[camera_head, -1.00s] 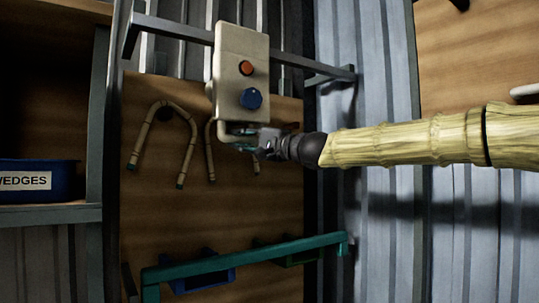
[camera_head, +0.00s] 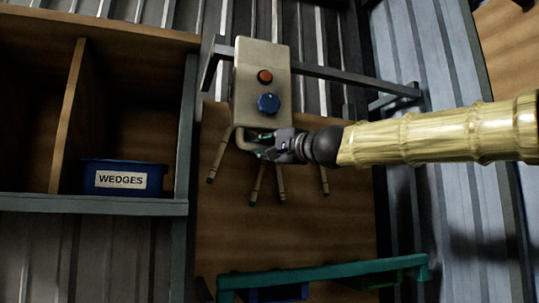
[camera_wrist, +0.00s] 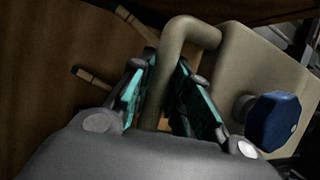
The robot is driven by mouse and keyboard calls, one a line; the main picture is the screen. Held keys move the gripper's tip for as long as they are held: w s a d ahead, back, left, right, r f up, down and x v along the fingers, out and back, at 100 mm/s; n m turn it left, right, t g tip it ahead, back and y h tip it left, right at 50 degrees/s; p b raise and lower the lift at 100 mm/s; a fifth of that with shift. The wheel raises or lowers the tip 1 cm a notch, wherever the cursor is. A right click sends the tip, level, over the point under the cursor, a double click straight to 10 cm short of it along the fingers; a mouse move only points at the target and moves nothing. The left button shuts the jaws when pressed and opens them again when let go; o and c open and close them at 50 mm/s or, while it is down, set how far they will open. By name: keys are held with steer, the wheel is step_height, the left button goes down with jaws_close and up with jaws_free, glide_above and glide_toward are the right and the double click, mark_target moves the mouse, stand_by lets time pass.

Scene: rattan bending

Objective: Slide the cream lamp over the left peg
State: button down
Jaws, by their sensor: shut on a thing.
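The cream lamp (camera_head: 262,75) is a box with a red button and a blue knob on its face. It is held up in front of the wooden board, slightly tilted. My gripper (camera_head: 270,151) is shut on the lamp's bent cream handle at its lower end. In the wrist view the teal finger pads of my gripper (camera_wrist: 160,92) sit on both sides of the handle (camera_wrist: 181,38), with the lamp body (camera_wrist: 255,70) to the right. The left peg is not visible; the lamp covers that part of the board in the head view.
A grey rail (camera_head: 350,80) runs behind the lamp. A teal bar (camera_head: 330,274) crosses below. A blue WEDGES bin (camera_head: 122,178) stands on the left shelf.

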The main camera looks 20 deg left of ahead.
steer(key=shift+s+a, duration=0.1)
steer(key=shift+a, duration=0.05)
steer(key=c, duration=1.5)
jaws_free()
steer(key=shift+c, duration=0.2)
steer(key=shift+o, duration=1.1)
steer(key=shift+s+a, duration=0.15)
steer(key=shift+a, duration=0.1)
steer(key=shift+d, duration=0.1)
steer(key=shift+d, duration=0.15)
steer(key=v, duration=1.1)
steer(key=shift+d, duration=0.45)
steer(key=shift+f, duration=0.15)
